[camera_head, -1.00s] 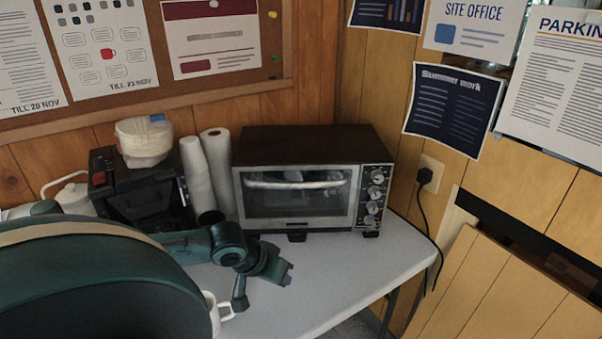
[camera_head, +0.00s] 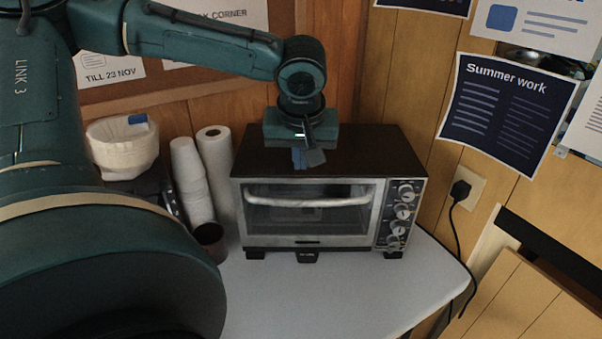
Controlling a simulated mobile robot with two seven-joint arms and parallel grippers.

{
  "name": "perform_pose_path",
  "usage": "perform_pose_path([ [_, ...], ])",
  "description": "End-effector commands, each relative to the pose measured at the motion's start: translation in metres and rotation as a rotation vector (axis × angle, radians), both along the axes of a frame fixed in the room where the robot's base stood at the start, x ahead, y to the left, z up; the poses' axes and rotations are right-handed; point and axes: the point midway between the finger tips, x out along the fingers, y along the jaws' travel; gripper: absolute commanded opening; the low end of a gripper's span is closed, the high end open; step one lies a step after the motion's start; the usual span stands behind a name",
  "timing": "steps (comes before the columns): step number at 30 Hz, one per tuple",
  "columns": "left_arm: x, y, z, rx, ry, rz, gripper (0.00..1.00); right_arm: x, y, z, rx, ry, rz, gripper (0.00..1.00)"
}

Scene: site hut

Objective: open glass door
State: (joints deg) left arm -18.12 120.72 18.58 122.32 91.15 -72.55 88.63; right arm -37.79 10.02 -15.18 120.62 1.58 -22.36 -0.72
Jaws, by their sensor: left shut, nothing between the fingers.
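A toaster oven with a dark top stands on the white table. Its glass door (camera_head: 308,221) is closed upright, and a pale bar handle (camera_head: 308,201) runs across the door's upper edge. My left gripper (camera_head: 308,160) is shut and empty, pointing down above the oven's front top edge, over the middle of the handle. It appears apart from the handle. My right gripper is not in view.
The control knobs (camera_head: 402,211) are right of the door. Paper cups (camera_head: 191,180), a paper roll (camera_head: 216,165) and a dark cup (camera_head: 211,240) stand left of the oven. The table (camera_head: 350,290) is clear in front.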

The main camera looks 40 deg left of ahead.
Motion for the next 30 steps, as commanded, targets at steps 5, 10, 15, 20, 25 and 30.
perform_pose_path([
  [5, 0.004, 0.004, -0.016, 0.0, 0.004, 0.001, 0.0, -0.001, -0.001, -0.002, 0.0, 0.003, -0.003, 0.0],
  [10, 0.011, 0.013, -0.046, -0.001, 0.006, 0.002, 0.0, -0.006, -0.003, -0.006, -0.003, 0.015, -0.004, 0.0],
  [15, 0.019, 0.021, -0.073, 0.0, 0.005, 0.0, 0.0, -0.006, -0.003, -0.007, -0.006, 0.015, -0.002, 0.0],
  [20, 0.024, 0.025, -0.088, 0.0, 0.003, 0.0, 0.0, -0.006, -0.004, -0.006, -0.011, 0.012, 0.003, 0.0],
  [25, 0.025, 0.027, -0.093, 0.001, 0.001, -0.002, 0.0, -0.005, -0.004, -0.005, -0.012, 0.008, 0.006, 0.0],
  [30, 0.026, 0.027, -0.092, 0.0, 0.0, -0.002, 0.0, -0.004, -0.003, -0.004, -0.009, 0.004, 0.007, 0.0],
])
